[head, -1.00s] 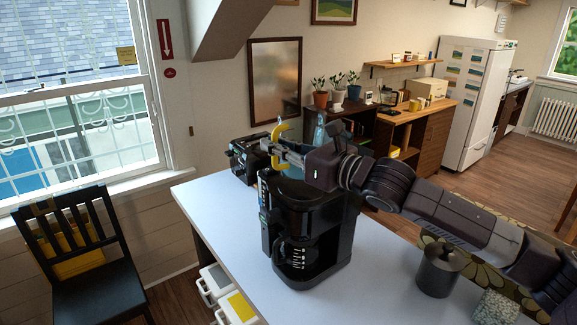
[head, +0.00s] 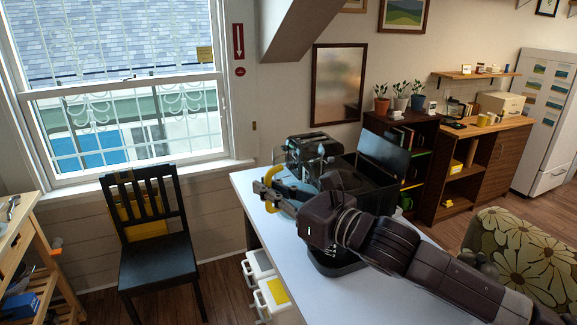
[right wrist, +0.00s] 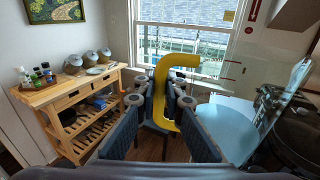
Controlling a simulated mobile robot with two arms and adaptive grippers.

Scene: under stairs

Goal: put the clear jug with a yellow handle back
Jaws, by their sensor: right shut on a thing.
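My right gripper (head: 268,190) is shut on the yellow handle (head: 272,182) of the clear jug (head: 291,189). The jug is held at the left side of the white counter, and my gripper hides part of it. In the right wrist view the yellow handle (right wrist: 165,88) stands between the fingers, and the clear, bluish jug (right wrist: 228,128) is to their right. A black coffee maker (head: 334,262) stands on the counter, mostly hidden behind my right arm. My left gripper is in neither view.
A toaster (head: 309,148) stands at the counter's back. The white counter (head: 247,186) has free room at its left edge. A black chair (head: 158,250) is left of it, below the window. A wooden trolley (right wrist: 72,105) holds bottles and jars. A patterned armchair (head: 515,245) is at right.

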